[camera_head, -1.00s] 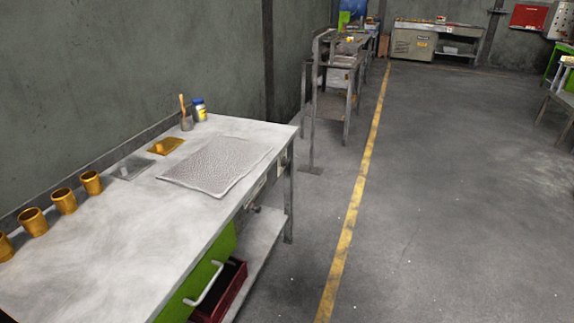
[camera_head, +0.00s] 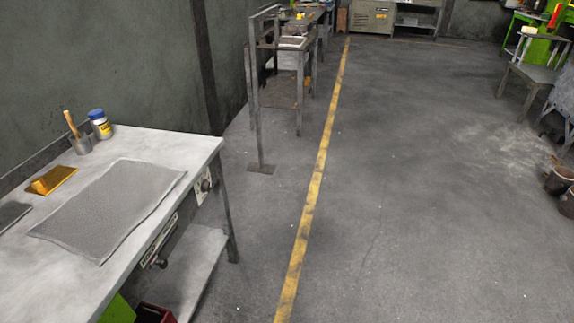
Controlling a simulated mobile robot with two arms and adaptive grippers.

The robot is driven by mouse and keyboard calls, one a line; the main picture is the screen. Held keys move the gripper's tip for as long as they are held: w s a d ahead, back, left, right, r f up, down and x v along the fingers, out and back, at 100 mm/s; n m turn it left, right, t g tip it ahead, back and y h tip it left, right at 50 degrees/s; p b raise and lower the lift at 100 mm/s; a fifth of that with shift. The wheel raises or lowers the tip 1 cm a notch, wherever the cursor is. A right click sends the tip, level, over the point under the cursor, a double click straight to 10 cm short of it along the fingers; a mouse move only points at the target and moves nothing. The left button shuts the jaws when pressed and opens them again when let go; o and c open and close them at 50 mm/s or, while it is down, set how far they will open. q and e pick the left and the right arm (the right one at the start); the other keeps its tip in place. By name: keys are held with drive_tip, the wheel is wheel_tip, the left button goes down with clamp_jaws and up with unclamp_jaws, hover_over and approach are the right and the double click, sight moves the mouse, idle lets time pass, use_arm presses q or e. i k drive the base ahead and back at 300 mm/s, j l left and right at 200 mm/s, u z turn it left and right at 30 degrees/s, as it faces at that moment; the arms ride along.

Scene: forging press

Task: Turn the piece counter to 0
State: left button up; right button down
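I cannot make out a piece counter for certain. On the right end of the near workbench's front there is a small pale panel with a dark round knob (camera_head: 205,185). To its left along the same front edge is a narrow labelled plate with a dark knob or fitting (camera_head: 160,262). Any digits on them are too small to read. Neither of my grippers is in view.
The near workbench (camera_head: 200,150) fills the lower left, with a grey mat (camera_head: 110,205), a golden block (camera_head: 50,180), a blue-lidded jar (camera_head: 100,124) and a brush in a cup (camera_head: 82,145). A yellow line (camera_head: 312,195) crosses open floor. A metal stand (camera_head: 262,95) stands behind.

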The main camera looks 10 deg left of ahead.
sight(206, 185)
drive_tip(key=i+l+z, duration=0.1)
drive_tip(key=i+z, duration=0.2)
drive_tip(key=i, duration=0.8)
